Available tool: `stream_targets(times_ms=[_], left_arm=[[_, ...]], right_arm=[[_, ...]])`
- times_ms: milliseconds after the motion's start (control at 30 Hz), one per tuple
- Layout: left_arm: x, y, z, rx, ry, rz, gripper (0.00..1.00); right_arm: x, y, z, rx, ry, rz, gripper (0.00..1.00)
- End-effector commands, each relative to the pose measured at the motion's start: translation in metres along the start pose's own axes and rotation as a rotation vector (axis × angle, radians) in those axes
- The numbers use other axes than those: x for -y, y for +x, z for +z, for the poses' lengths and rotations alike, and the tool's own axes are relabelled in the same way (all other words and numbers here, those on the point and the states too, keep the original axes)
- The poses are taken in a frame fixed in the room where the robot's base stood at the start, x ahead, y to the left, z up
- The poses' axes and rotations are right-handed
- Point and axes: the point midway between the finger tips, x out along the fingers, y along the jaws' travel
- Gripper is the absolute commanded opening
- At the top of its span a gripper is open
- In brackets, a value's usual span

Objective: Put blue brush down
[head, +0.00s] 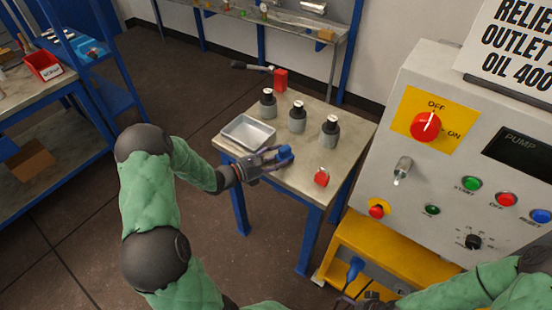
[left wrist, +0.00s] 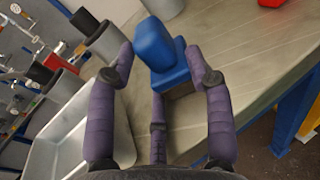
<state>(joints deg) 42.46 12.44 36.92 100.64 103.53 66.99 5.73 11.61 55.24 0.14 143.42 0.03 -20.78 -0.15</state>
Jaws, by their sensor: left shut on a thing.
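The blue brush (head: 286,152) is at the front of the small table (head: 300,180). It also shows in the left wrist view as a blue block with an upright blue part (left wrist: 157,44). My left gripper (head: 268,163) is shut on it, low over the tabletop between the metal tray and the red-topped item. In the left wrist view the purple fingers (left wrist: 163,75) are around the brush's near part. I cannot tell whether the brush touches the table. My right gripper (head: 370,298) is partly seen at the bottom edge; its fingers are unclear.
A metal tray (head: 239,142) lies left of the brush. Three grey bottles (head: 297,122) stand behind it, with a red block (head: 281,80) farther back. A red-topped item (head: 321,178) is to the right. A pump panel (head: 450,150) rises at the right.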

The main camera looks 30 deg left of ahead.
Motion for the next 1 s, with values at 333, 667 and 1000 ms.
stream_targets(times_ms=[333,667,1000], left_arm=[[0.0,0.0,-0.002,0.0,0.001,0.0,0.62],[0.0,0.0,-0.001,-0.002,0.0,0.001,0.62],[-0.002,-0.046,0.003,-0.004,-0.001,0.005,0.62]], right_arm=[[0.0,0.001,0.0,-0.001,0.0,0.0,1.0],[0.0,0.0,0.0,-0.001,0.0,0.0,1.0],[0.007,-0.018,0.001,-0.001,0.0,0.0,1.0]])
